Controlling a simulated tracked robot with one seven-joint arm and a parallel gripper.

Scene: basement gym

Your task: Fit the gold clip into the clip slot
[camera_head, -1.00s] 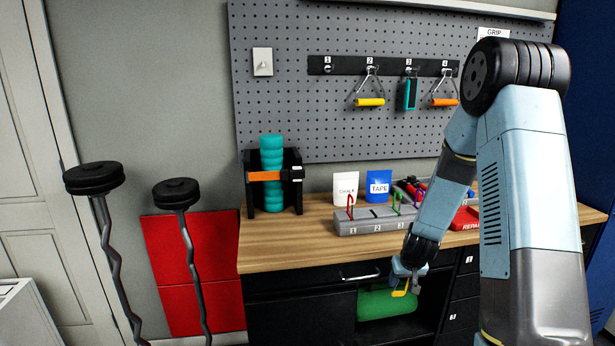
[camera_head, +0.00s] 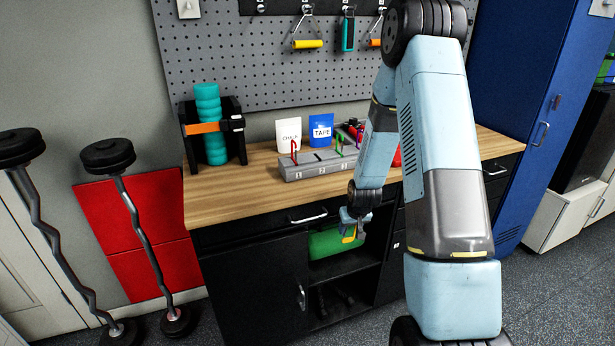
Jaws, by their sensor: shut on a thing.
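My gripper (camera_head: 354,220) hangs low in front of the workbench, to the right of and below the clip rack's front. It is shut on the gold clip (camera_head: 348,237), a small yellow-gold piece that shows below the fingers. The grey clip rack (camera_head: 312,167) stands on the bench top, marked 1, 2 and 3. The clip is apart from the rack; the slot openings are too small to see clearly.
The wooden bench top (camera_head: 240,192) is clear left of the rack. Chalk (camera_head: 289,134) and tape (camera_head: 321,129) pouches stand behind the rack. A teal roller (camera_head: 210,120) in a black holder stands at the left. A green roll (camera_head: 325,243) lies in the open shelf behind my gripper.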

